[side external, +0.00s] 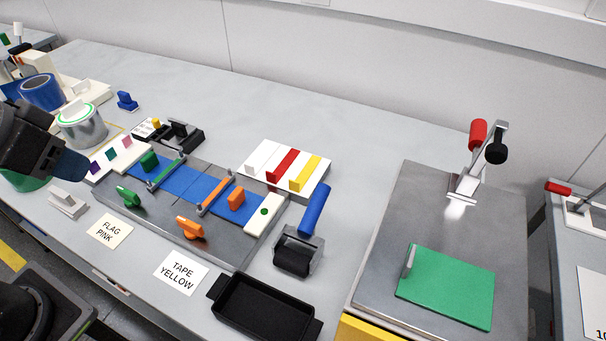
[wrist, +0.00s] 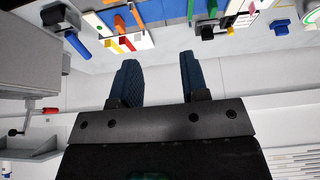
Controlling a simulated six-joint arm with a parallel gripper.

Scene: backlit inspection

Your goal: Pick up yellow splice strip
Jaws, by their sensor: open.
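The yellow splice strip (side external: 306,173) lies on a white holder (side external: 262,158) beside a red strip (side external: 284,164) and a white strip (side external: 263,155). In the wrist view the yellow strip (wrist: 112,46) shows small near the top, left of my fingers. My gripper (side external: 72,165) is at the left edge of the side view, far left of the strip and apart from it. In the wrist view my gripper (wrist: 158,76) has two blue fingers standing apart with nothing between them.
A metal fixture with blue tape (side external: 180,181) lies between my gripper and the strips. A blue-handled roller (side external: 300,245), a black tray (side external: 265,308) and a green-padded press (side external: 445,287) stand to the right. Cards read "FLAG PINK" (side external: 110,230) and "TAPE YELLOW" (side external: 181,271).

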